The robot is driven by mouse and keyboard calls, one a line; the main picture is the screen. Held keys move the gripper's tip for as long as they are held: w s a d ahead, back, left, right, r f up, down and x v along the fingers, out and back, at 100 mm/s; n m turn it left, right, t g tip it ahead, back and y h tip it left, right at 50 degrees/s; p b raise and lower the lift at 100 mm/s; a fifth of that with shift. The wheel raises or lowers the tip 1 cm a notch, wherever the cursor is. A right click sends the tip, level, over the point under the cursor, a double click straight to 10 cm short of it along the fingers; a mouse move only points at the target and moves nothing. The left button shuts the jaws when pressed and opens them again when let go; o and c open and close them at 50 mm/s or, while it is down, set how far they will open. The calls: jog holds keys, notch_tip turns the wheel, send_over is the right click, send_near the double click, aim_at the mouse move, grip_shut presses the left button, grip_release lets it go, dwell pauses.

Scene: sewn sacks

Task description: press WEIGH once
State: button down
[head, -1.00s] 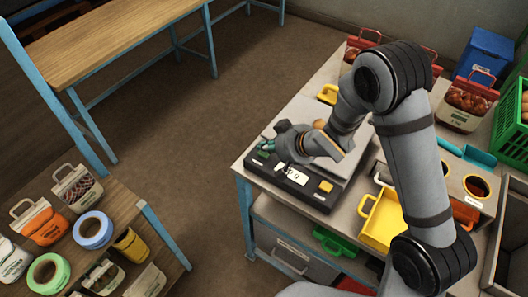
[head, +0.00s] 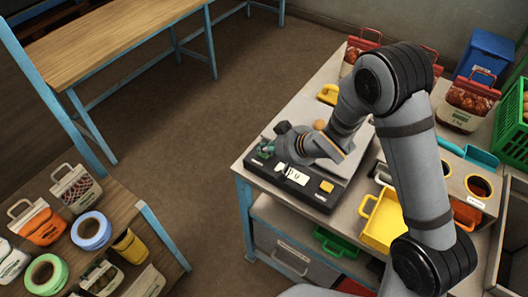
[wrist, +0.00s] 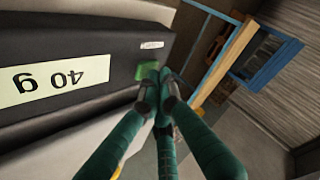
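The scale's black console (head: 300,183) faces the front of the bench. Its pale display (wrist: 55,78) reads "40 g", upside down in the wrist view. A green button (wrist: 148,71) sits at the console's end, with a small white label (wrist: 152,45) beside it, too small to read. A yellow button (head: 327,187) sits at the other end. My gripper (wrist: 157,76) has its green fingers together, with nothing seen between them. Its tips are at the green button and partly cover it; whether they touch or press it I cannot tell. It also shows in the head view (head: 266,150).
A yellow bin (head: 383,220) stands right of the scale. Sacks with red tops (head: 468,100) and a green crate (head: 515,125) stand farther back. A wooden table (head: 110,40) and a shelf with tape rolls (head: 92,230) are at left. Open floor lies between.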

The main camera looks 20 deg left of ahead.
aim_at(266, 155)
jog(key=shift+r+p, duration=0.55)
jog(key=shift+r, duration=0.3)
jog(key=shift+r+p, duration=1.9)
jog(key=shift+r, duration=0.65)
jog(key=shift+d+f, duration=0.1)
